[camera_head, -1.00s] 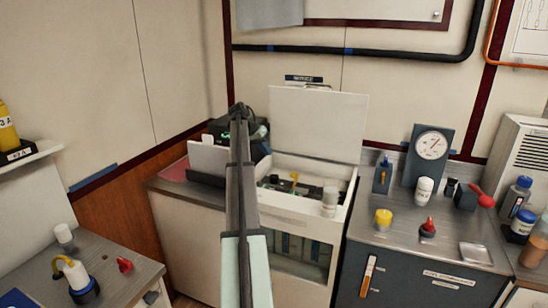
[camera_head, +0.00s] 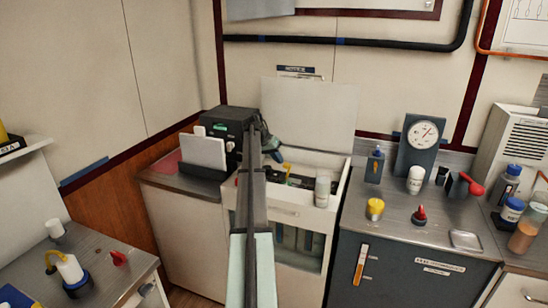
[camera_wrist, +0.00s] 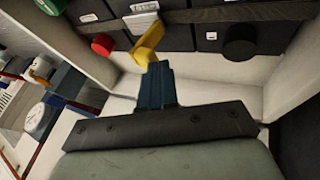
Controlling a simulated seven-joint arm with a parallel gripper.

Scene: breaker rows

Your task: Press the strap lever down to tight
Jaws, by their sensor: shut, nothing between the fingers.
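A yellow lever (camera_wrist: 149,42) stands out from a row of dark blocks inside the white open-topped box (camera_head: 284,216). It also shows in the head view (camera_head: 287,169), partly hidden by my gripper. My gripper (camera_wrist: 159,66) is shut and empty, with blue fingers. In the wrist view the fingertips are right beside the lever's near end; I cannot tell whether they touch it. In the head view my gripper (camera_head: 276,156) hangs over the left part of the box. A dark strap (camera_wrist: 240,13) runs across the blocks.
A red knob (camera_wrist: 103,44) and a black knob (camera_wrist: 240,43) flank the lever. The box's pale walls are close around my fingers. The raised white lid (camera_head: 308,112) stands behind. A black device (camera_head: 228,120) is at left, a white cup (camera_head: 322,190) at the box's right edge.

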